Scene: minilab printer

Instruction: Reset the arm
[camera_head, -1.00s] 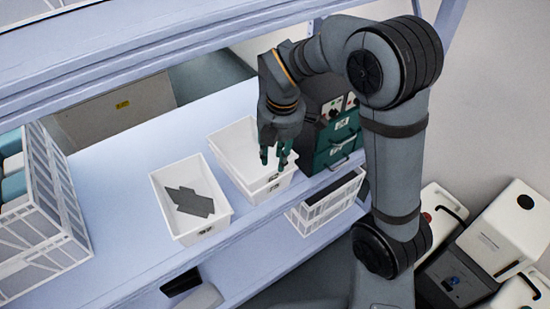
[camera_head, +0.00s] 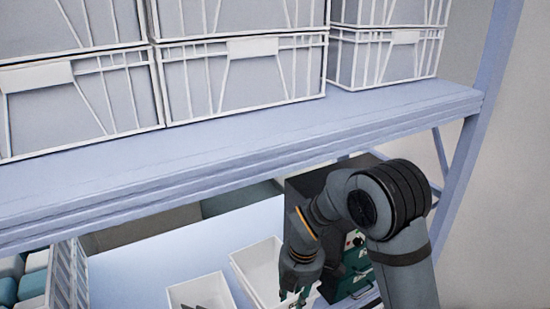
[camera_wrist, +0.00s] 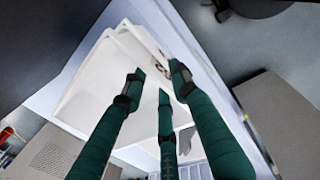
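My gripper (camera_head: 291,297) is at the lower middle of the head view, in front of the upper white tray (camera_head: 246,262) and left of the dark machine. In the wrist view my gripper (camera_wrist: 160,82) shows three green fingers spread apart with nothing between them. The white tray (camera_wrist: 98,85) lies beyond the fingertips in that view. The fingertips are near the bottom edge of the head view. My arm is bent, with its elbow in front of the machine.
A second white tray (camera_head: 188,292) with dark pieces stands at the left. The dark machine (camera_head: 300,190) with green drawers stands behind my arm. A shelf (camera_head: 250,133) bearing several large grey-white crates (camera_head: 245,80) crosses above. A crate with teal and pale items (camera_head: 62,285) is at lower left.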

